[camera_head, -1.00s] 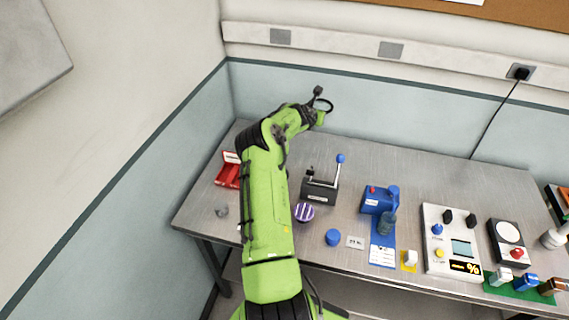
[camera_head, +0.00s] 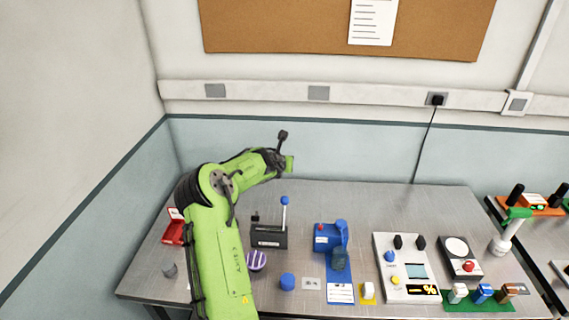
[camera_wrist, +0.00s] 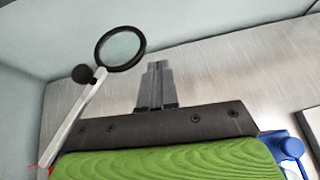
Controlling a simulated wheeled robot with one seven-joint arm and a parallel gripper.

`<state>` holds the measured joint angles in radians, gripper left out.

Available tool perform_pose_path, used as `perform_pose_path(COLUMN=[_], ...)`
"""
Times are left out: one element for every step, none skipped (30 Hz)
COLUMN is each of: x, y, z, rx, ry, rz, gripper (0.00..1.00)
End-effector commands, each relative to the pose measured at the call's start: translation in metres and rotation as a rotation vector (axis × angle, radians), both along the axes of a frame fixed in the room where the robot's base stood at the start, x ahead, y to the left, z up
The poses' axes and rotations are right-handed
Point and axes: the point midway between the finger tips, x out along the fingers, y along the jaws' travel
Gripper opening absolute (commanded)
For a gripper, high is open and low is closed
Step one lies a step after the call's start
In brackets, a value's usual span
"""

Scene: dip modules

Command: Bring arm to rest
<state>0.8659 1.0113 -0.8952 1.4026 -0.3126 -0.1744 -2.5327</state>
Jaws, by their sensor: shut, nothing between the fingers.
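My green arm (camera_head: 222,255) rises at the left of the head view. It bends at a raised elbow, and its end reaches right over the back of the table (camera_head: 380,205). The green end of the arm (camera_head: 290,163) shows there, but I cannot make out the fingers in that view. In the wrist view my gripper (camera_wrist: 155,70) has its two grey fingers together, empty, with the metal tabletop behind them.
In the wrist view a black ring (camera_wrist: 140,38) on a pale rod stands left of the fingers. A lever box (camera_head: 268,238), purple striped ball (camera_head: 257,261), blue machine (camera_head: 331,238) and red holder (camera_head: 174,230) are on the table. The table's back right is clear.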

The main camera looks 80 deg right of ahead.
Motion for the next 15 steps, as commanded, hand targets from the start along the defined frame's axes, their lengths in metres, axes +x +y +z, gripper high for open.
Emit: perform_pose_path(x=[-0.0052, -0.0071, -0.009, -0.0099, -0.0103, -0.0106, -0.0107, -0.0106, -0.0105, -0.0105, -0.0105, -0.0105, -0.0105, -0.0105, -0.0105], y=[0.0019, 0.0026, 0.0037, 0.0042, 0.0046, 0.0047, 0.0049, 0.0048, 0.0048, 0.0047, 0.0046, 0.0046, 0.0046, 0.0046, 0.0046], z=[0.0019, 0.0035, 0.0048, 0.0054, 0.0059, 0.0062, 0.0064, 0.0065, 0.0066, 0.0066, 0.0066, 0.0066, 0.0066, 0.0066, 0.0066], rx=[0.0, 0.0, 0.0, 0.001, 0.001, 0.001, 0.001, 0.001, 0.001, 0.001, 0.001, 0.001, 0.001, 0.001, 0.001], ry=[-0.002, -0.001, -0.001, -0.002, -0.001, -0.001, -0.002, -0.002, -0.002, -0.001, -0.001, -0.001, -0.001, -0.001, -0.001], rz=[-0.001, 0.0, 0.0, 0.001, 0.003, 0.003, 0.003, 0.003, 0.003, 0.003, 0.003, 0.003, 0.003, 0.003, 0.003], gripper=[0.0, 0.0, 0.0, 0.0, 0.0, 0.0, 0.0, 0.0, 0.0, 0.0, 0.0, 0.0, 0.0, 0.0, 0.0])
